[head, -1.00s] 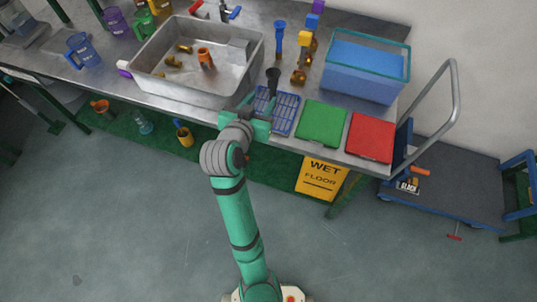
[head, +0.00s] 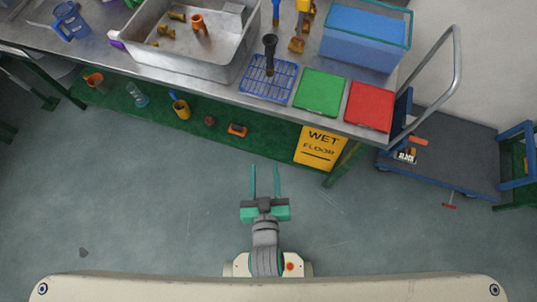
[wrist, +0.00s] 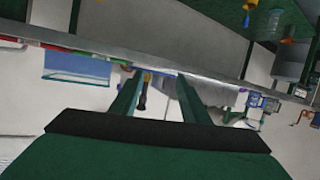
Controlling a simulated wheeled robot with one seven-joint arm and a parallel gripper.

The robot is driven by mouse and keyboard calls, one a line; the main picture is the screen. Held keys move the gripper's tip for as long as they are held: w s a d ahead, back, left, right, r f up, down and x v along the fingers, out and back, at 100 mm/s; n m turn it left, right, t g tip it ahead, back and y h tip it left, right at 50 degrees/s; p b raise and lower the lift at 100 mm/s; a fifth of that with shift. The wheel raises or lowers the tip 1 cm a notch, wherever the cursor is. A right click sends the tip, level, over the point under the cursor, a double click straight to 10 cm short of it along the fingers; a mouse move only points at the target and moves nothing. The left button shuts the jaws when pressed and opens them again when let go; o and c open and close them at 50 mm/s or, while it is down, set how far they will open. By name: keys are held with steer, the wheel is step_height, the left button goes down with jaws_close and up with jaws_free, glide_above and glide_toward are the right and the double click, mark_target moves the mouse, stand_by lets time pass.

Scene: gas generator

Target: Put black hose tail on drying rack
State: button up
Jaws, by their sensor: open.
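The black hose tail (head: 270,50) stands upright on the blue wire drying rack (head: 281,84) on the metal bench. In the wrist view a dark piece that looks like the hose tail (wrist: 142,100) shows between the fingers, in the distance. My gripper (head: 265,166) is open and empty, drawn back over the floor well in front of the bench. Its two green fingers are apart in the wrist view (wrist: 153,88), touching nothing.
A green board (head: 319,92) and a red board (head: 369,106) lie right of the rack. The metal sink (head: 215,70) is left of it, and the blue tub (head: 365,42) behind. A yellow wet floor sign (head: 320,146) stands below. Open floor surrounds my gripper.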

steer(key=s+d+r+m+t, duration=0.1)
steer(key=s+r, duration=0.2)
steer(key=s, duration=1)
steer(key=shift+r+h, duration=0.3)
steer(key=shift+r, duration=0.1)
